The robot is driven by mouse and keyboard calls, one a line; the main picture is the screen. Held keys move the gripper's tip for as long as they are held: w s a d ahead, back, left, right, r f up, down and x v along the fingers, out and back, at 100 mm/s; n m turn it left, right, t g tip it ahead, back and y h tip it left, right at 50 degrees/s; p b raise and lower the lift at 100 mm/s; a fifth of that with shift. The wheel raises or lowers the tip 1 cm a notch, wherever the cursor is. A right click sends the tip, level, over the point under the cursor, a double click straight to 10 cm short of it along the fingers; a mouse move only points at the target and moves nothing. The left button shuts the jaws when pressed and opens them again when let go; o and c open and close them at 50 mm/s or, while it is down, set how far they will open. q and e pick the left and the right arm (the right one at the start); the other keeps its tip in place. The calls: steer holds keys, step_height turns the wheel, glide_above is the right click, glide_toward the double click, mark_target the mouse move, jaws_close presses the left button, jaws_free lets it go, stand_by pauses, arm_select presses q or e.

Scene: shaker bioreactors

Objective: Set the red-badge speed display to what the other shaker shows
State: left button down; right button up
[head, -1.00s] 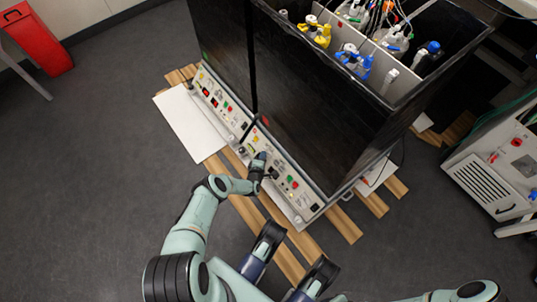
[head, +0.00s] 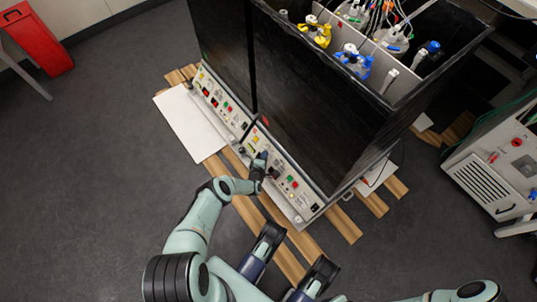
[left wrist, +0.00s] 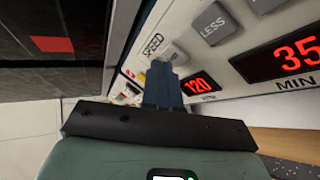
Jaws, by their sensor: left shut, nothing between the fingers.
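The red badge (left wrist: 52,44) is on the dark wall above the panel in the left wrist view. It is also a small red patch in the head view (head: 265,120). The badged shaker's speed display (left wrist: 197,84) reads 120. A grey button (left wrist: 176,52) sits under the SPEED label (left wrist: 152,45). My left gripper (left wrist: 162,68) is shut and empty. Its fingertips overlap the button's edge; I cannot tell whether they touch. In the head view the left gripper (head: 263,157) is at this front panel. The other shaker's lit displays (head: 209,96) are too small to read.
The MIN display (left wrist: 287,56) reads 35, beside a LESS button (left wrist: 213,24). Wooden slats (head: 341,222) and a white sheet (head: 190,122) lie under the shakers' edge. Another cabinet (head: 492,170) stands at the right. Dark floor is open on the left.

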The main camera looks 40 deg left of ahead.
arm_select(q)
steer(key=shift+w+d+f, duration=0.1)
steer(key=shift+w+f, duration=0.15)
steer(key=shift+w, duration=0.05)
stand_by(0.6)
steer(key=shift+s+r+p, duration=0.55)
steer(key=shift+s+p, duration=0.05)
steer(key=shift+p, duration=0.35)
steer(key=shift+a, duration=0.2)
steer(key=s+r+p, duration=0.1)
steer(key=p, duration=0.1)
steer(key=s+a+r+p, duration=0.1)
steer(key=s+r+p, duration=0.1)
steer(key=shift+s+r, duration=0.2)
steer(key=shift+s, duration=0.1)
stand_by(0.3)
